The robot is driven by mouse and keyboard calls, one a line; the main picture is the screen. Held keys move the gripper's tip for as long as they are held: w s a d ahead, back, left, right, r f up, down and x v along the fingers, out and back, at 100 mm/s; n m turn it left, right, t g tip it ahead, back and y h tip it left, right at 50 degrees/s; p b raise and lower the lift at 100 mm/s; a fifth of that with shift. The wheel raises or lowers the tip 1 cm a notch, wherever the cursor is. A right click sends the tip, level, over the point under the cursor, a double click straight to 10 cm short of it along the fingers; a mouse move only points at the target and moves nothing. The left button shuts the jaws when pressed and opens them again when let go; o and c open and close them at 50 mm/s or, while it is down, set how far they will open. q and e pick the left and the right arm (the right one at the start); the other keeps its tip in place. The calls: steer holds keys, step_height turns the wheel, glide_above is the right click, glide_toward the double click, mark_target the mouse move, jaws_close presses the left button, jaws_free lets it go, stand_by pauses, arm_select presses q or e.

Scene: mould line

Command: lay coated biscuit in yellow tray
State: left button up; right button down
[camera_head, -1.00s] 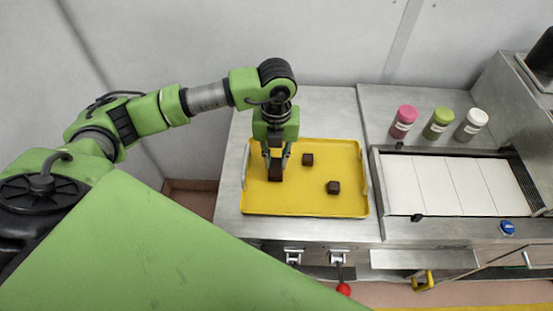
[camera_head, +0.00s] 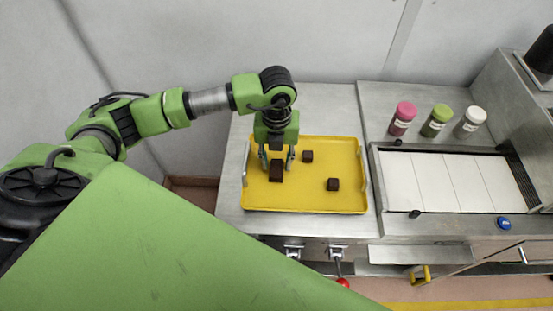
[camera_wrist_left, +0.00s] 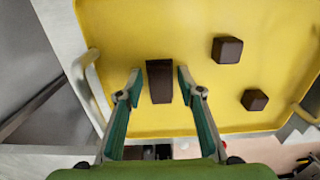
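The yellow tray (camera_head: 310,200) lies on the steel counter. A dark brown coated biscuit (camera_head: 276,171) is in its left part, and it also shows in the left wrist view (camera_wrist_left: 159,82). My left gripper (camera_head: 277,160) is over the tray with its fingers spread on either side of this biscuit. In the left wrist view there is a gap between the biscuit and each finger. Two other dark biscuits, one at the back (camera_head: 307,156) and one nearer the front (camera_head: 333,184), lie on the tray to the right. My right gripper is not in view.
Bottles with pink (camera_head: 403,118), green (camera_head: 437,120) and white (camera_head: 470,122) tops stand at the back right. A white slatted belt (camera_head: 450,183) is right of the tray. The tray's metal handles (camera_wrist_left: 90,90) rise at its sides. The tray's front middle is bare.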

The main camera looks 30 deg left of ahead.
mark_target(277, 164)
arm_select(q)
steer(key=shift+w+r+b, duration=0.1)
steer(key=shift+r+b, duration=0.2)
steer(key=shift+r, duration=0.15)
step_height(277, 164, up, 11)
steer(key=b, duration=0.3)
steer(key=shift+r, duration=0.2)
